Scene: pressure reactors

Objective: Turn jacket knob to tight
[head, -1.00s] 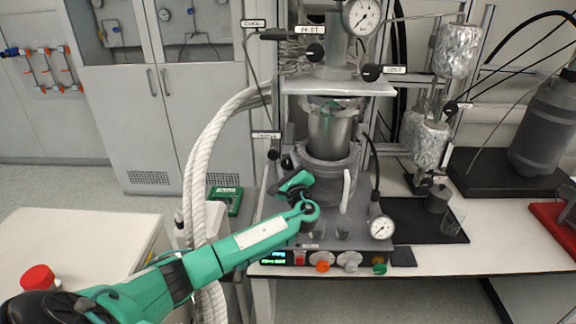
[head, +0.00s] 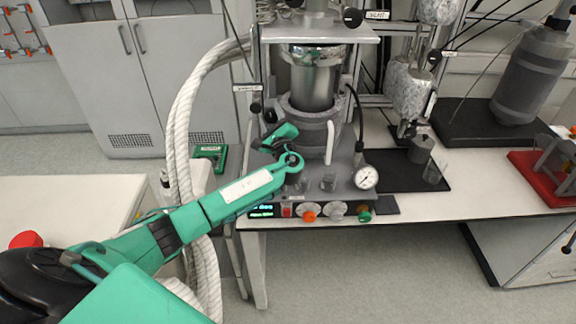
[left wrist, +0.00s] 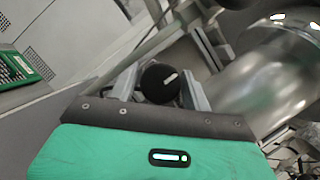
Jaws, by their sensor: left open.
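A round black knob (left wrist: 158,84) with a white bar on its face shows in the left wrist view, between the two grey fingers of my left gripper (left wrist: 160,92). The fingers are open, one on each side of it, and appear not to press on it. In the head view my left gripper (head: 261,143) is at the left side of the reactor vessel (head: 314,80), and its green hand hides part of what lies behind. A black knob (head: 256,108) stands just above it, under a small white label (head: 246,88) that is too small to read. My right gripper is not in view.
The control panel below has an orange knob (head: 309,212) and a green knob (head: 364,214). A pressure gauge (head: 365,177) stands at its right. Thick white hoses (head: 183,110) curve down at the left. The bench front right (head: 480,190) is clear.

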